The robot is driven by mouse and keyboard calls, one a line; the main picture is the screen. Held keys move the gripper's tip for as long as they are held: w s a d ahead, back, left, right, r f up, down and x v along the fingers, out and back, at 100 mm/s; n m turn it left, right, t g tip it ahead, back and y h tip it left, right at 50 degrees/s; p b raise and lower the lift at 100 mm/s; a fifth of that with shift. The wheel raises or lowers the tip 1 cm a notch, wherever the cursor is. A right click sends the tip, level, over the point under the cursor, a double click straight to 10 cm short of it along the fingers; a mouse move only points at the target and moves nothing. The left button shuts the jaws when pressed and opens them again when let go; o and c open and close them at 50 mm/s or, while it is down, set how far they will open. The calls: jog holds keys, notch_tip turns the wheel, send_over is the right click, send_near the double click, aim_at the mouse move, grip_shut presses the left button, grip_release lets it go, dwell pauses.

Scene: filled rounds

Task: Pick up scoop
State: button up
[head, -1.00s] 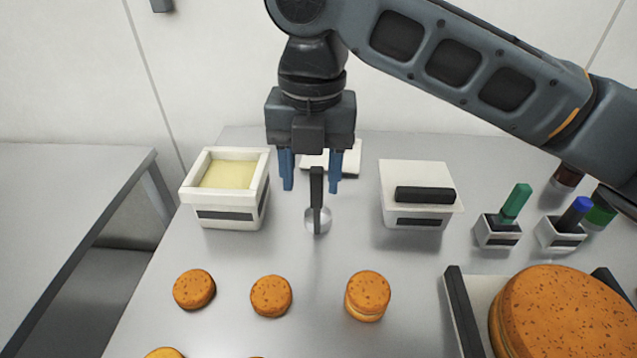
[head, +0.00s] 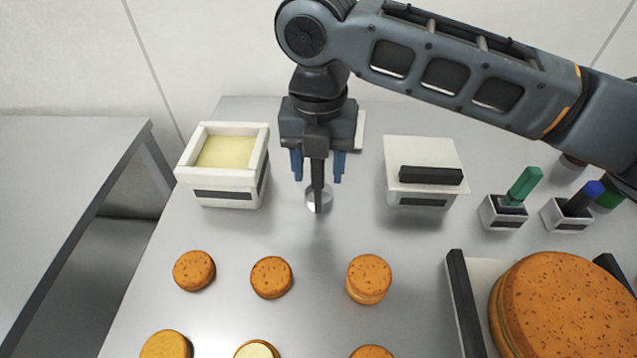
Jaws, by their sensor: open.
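The scoop (head: 318,190) has a dark upright handle and a round, shiny metal end. It is on the grey table between the white tub and the lidded box. My gripper (head: 318,168) points down over it with its two blue fingers apart, one on each side of the handle as seen from here. The top of the handle overlaps the gripper body in the picture. I cannot tell whether the fingers touch the handle or stand behind it.
A white tub (head: 187,176) of pale yellow filling stands left, and a white lidded box (head: 398,188) right. Small holders with a green-handled tool (head: 523,186) and a blue-handled tool (head: 580,200) stand further right. Several brown rounds (head: 271,277) lie in front, beside a large round (head: 565,310).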

jog(key=shift+f, duration=0.4)
grip_shut()
dwell(0.4)
